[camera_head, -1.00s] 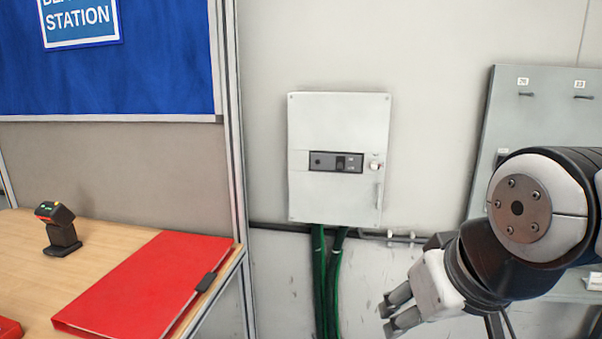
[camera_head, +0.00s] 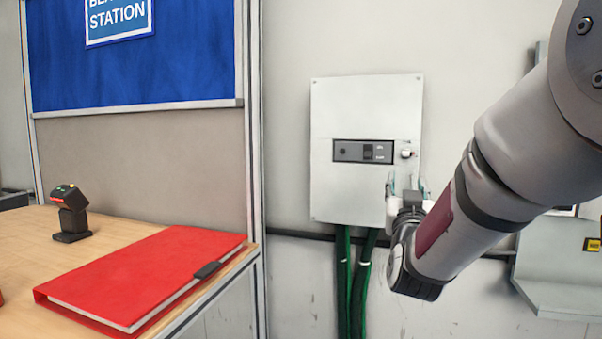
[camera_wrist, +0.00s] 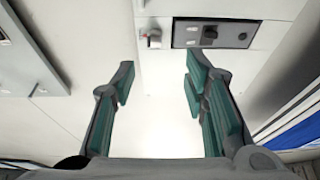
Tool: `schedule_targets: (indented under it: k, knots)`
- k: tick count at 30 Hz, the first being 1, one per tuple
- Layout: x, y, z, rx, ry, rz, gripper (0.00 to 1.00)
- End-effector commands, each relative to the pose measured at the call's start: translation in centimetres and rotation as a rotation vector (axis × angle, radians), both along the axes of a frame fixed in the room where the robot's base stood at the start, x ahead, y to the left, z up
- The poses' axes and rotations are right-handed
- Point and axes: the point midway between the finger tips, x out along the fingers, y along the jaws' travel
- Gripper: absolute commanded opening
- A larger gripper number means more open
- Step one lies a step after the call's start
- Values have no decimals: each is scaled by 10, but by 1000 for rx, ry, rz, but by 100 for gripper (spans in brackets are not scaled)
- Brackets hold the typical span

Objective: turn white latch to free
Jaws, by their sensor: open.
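The small white latch (camera_head: 406,154) sits at the right edge of a pale wall cabinet (camera_head: 345,108), beside its dark switch panel (camera_head: 350,151). In the wrist view the latch (camera_wrist: 154,38) shows near the top, left of the panel (camera_wrist: 215,34). My gripper (camera_head: 407,184) is open and empty in front of the cabinet's lower right part, just below the latch in the head view. In the wrist view its two green-padded fingers (camera_wrist: 160,78) stand apart, with the latch beyond the gap. I see no contact with the latch. The cabinet's handle is hidden behind my gripper.
Green cables (camera_head: 343,280) run down below the cabinet. A wooden table (camera_head: 20,232) at the left bears a red binder (camera_head: 145,280) and a black scanner on a stand (camera_head: 70,213). A grey metal unit (camera_head: 560,270) stands at the right. Wall left of the cabinet is clear.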

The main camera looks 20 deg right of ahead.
Motion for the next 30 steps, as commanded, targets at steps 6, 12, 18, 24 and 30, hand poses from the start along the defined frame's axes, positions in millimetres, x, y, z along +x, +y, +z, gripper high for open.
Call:
schedule_targets:
  k: [6,12,18,24,30]
  knots:
    - [0,-13,-2,-39,-62,-48,41]
    - [18,-26,9,-38,-64,-49,41]
    - [48,-46,24,-38,-62,-47,41]
    - [77,-65,38,-36,-62,-47,41]
    - [96,-78,47,-37,-62,-45,41]
